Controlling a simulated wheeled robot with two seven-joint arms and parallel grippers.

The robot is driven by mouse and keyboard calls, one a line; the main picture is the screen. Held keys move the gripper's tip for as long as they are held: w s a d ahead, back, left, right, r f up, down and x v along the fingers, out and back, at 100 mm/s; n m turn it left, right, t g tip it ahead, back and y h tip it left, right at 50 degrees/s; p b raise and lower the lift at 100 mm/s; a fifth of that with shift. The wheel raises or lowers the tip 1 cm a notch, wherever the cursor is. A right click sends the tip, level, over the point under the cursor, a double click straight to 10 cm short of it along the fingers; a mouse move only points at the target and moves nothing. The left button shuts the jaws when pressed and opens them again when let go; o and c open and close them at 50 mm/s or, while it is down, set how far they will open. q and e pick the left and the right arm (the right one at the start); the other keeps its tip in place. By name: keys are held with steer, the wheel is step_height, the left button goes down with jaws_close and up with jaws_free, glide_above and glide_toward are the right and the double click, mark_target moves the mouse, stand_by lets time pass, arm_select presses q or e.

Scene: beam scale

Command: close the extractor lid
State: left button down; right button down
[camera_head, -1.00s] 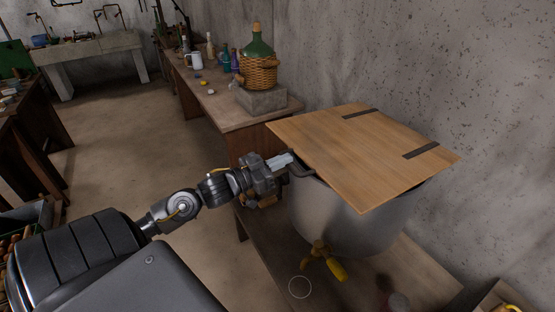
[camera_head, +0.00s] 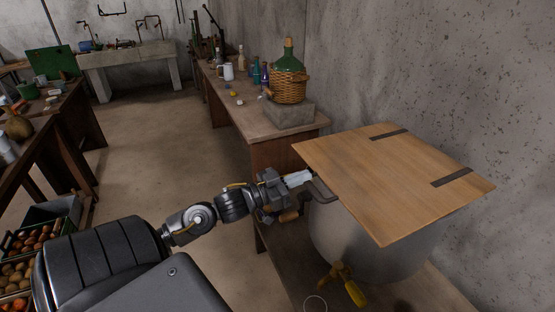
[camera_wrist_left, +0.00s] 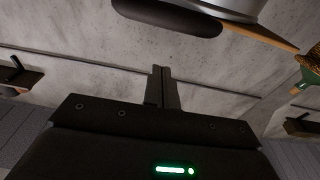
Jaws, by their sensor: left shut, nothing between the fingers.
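The extractor (camera_head: 352,240) is a large grey metal pot with a yellow-handled tap (camera_head: 346,285) low on its front. Its lid (camera_head: 395,180), a square wooden board with two dark strips, lies flat over the top and overhangs the rim. My left gripper (camera_head: 308,176) is shut and empty beside the pot's dark side handle (camera_head: 320,190), near the lid's left edge. I cannot tell whether it touches the handle. In the left wrist view the shut fingers (camera_wrist_left: 162,88) point toward the wall, with the pot's rim (camera_wrist_left: 225,8) above. My right gripper is not in view.
A workbench (camera_head: 240,112) behind holds a wicker-covered green demijohn (camera_head: 288,85) on a stone block, a white mug (camera_head: 227,71) and bottles. A concrete wall stands close behind the pot. Crates of produce (camera_head: 25,250) are at lower left. The middle floor is clear.

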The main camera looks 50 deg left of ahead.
arm_select(q)
steer(key=r+b+v, duration=0.1)
steer(key=v, duration=0.6)
steer(key=shift+s+f+b, duration=0.15)
steer(key=shift+f+b, duration=0.2)
steer(key=shift+f, duration=0.15)
steer(key=shift+a, duration=0.1)
